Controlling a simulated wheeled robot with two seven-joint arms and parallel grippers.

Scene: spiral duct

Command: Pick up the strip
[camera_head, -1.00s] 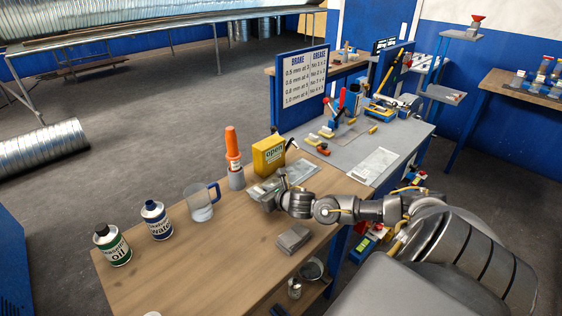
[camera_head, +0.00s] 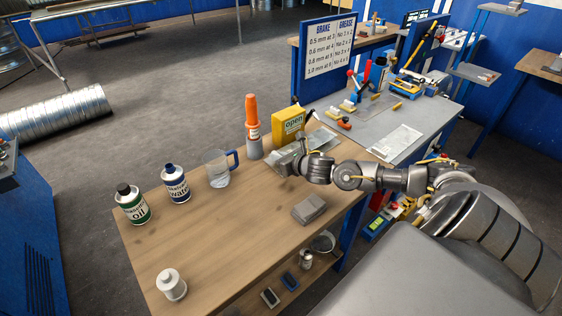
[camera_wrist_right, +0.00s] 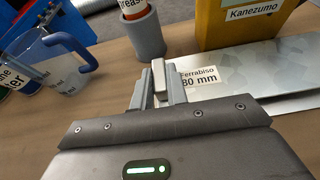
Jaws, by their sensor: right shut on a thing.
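The strip is a flat grey metal sheet (camera_wrist_right: 270,65) with a white label reading "Ferrabiso 80 mm", in the right wrist view. It lies at or just above the wooden bench, and in the head view it shows beside the yellow box (camera_head: 322,139). My right gripper (camera_wrist_right: 162,72) is shut on the strip's near left end, by the label. In the head view the right gripper (camera_head: 281,162) is over the bench, behind a small grey block, and its fingertips are hard to make out. My left gripper is not in view.
An orange-topped grease tube in a grey cup (camera_head: 253,135) and a yellow box (camera_head: 289,126) stand close behind the gripper. A grey block (camera_head: 309,209) lies in front. The bench middle is clear.

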